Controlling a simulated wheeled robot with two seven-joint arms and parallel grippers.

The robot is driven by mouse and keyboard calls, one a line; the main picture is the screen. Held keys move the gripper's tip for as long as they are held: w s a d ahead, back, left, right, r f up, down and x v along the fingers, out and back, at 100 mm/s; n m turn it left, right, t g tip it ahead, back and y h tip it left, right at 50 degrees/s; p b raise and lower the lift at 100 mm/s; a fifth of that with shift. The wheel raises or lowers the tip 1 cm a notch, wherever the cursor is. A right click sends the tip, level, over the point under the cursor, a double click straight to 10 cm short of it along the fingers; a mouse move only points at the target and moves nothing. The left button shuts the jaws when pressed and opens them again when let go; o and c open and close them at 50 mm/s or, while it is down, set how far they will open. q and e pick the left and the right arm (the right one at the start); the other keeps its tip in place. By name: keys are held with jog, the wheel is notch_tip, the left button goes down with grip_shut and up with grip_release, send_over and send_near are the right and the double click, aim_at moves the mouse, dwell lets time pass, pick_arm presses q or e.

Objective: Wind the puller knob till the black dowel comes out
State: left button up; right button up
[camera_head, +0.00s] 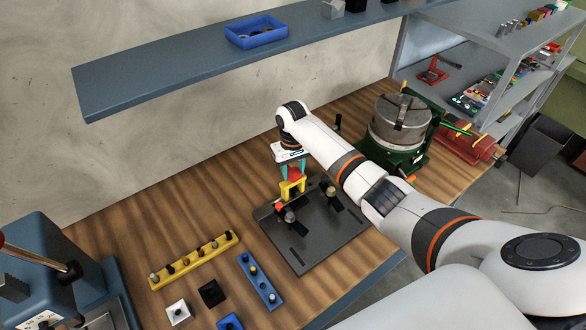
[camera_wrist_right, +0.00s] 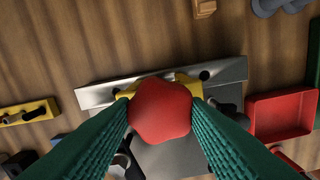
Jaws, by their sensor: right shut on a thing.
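My right gripper (camera_head: 290,167) reaches down over the dark fixture plate (camera_head: 330,236) on the bench. Its teal fingers are shut on the red knob, which sits on top of the yellow puller (camera_head: 290,187). In the right wrist view the red knob (camera_wrist_right: 160,109) fills the space between the two ribbed fingers (camera_wrist_right: 160,128), one on each side. Parts of the yellow puller (camera_wrist_right: 188,81) show behind the knob. The black dowel cannot be made out; the puller and knob cover the spot beneath them. My left gripper is not in view.
A yellow strip (camera_head: 182,267) and a blue strip (camera_head: 256,273) with small knobs lie left of the plate. White (camera_head: 178,312) and black (camera_head: 211,293) blocks lie in front. A chuck (camera_head: 400,122) stands right. A shelf (camera_head: 160,82) overhangs the back.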

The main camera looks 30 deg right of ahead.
aim_at(293, 172)
jog(key=shift+w+r, duration=0.1)
jog(key=shift+r, duration=0.1)
jog(key=o, duration=0.7)
jog(key=shift+c, duration=0.2)
jog(key=o, duration=0.3)
jog(key=shift+f, duration=0.1)
notch_tip(293, 172, up, 12)
jog(key=b, duration=0.3)
jog(key=shift+b, duration=0.3)
